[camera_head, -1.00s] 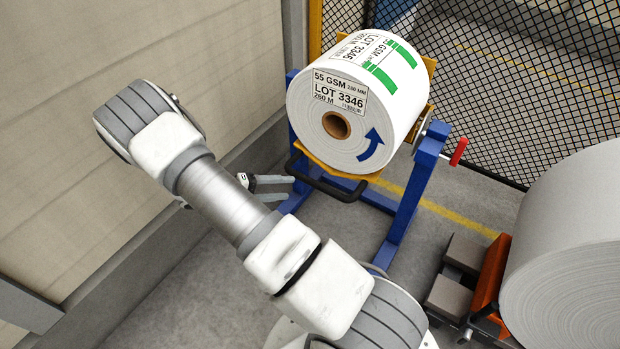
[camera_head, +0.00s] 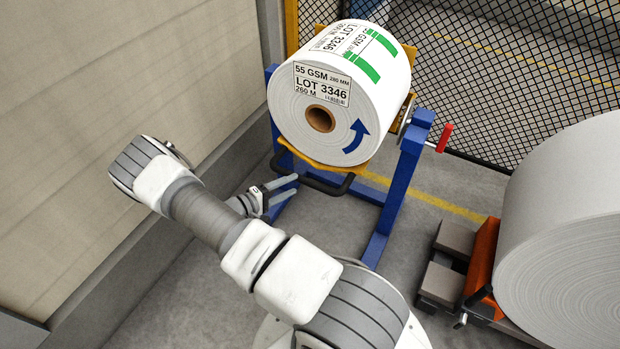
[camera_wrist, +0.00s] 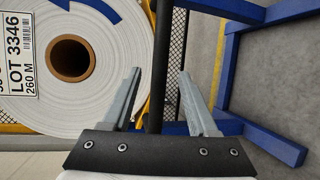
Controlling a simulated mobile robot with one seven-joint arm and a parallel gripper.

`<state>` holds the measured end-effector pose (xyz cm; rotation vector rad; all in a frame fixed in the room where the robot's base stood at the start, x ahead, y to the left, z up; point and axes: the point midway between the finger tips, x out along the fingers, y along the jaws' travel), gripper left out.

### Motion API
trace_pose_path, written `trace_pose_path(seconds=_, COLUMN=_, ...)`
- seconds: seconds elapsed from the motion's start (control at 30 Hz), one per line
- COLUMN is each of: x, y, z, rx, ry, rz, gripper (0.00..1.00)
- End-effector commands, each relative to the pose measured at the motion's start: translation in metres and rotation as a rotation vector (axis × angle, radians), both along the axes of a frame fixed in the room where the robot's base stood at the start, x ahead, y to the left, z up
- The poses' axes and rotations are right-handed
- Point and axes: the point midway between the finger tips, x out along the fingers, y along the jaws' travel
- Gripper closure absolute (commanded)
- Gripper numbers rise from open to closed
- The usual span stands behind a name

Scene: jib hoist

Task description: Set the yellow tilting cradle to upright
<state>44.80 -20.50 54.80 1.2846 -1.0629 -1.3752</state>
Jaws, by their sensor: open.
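The yellow tilting cradle (camera_head: 348,168) carries a white paper roll (camera_head: 340,85) marked LOT 3346. The roll lies on its side, its cored end facing me. The cradle hangs in a blue stand (camera_head: 402,178), with a black bar handle (camera_head: 325,188) along its near edge. My gripper (camera_head: 293,186) is open at the left part of this handle. In the wrist view, the handle (camera_wrist: 161,50) runs between the two spread fingers, with gaps on both sides. How deep it sits between them I cannot tell. The roll (camera_wrist: 105,75) fills the left of that view.
A red-gripped lever (camera_head: 444,138) sticks out at the stand's right side. A larger roll (camera_head: 570,240) on an orange carrier (camera_head: 484,262) stands at the right. A beige wall (camera_head: 110,90) is close on the left, and a mesh fence (camera_head: 500,70) is behind.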

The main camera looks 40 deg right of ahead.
Motion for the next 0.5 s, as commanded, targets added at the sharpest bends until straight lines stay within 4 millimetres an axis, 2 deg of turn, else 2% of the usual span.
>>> trace_pose_path(seconds=0.03, x=-0.001, y=-0.012, z=-0.004, rx=-0.002, ry=0.002, rz=-0.004, gripper=0.41)
trace_pose_path(seconds=0.2, x=-0.001, y=-0.046, z=-0.01, rx=-0.001, ry=0.001, rz=-0.003, gripper=0.41)
trace_pose_path(seconds=0.4, x=-0.001, y=-0.073, z=-0.015, rx=0.0, ry=0.0, rz=-0.002, gripper=0.41)
trace_pose_path(seconds=0.5, x=0.0, y=-0.079, z=-0.015, rx=0.0, ry=0.0, rz=0.0, gripper=0.41)
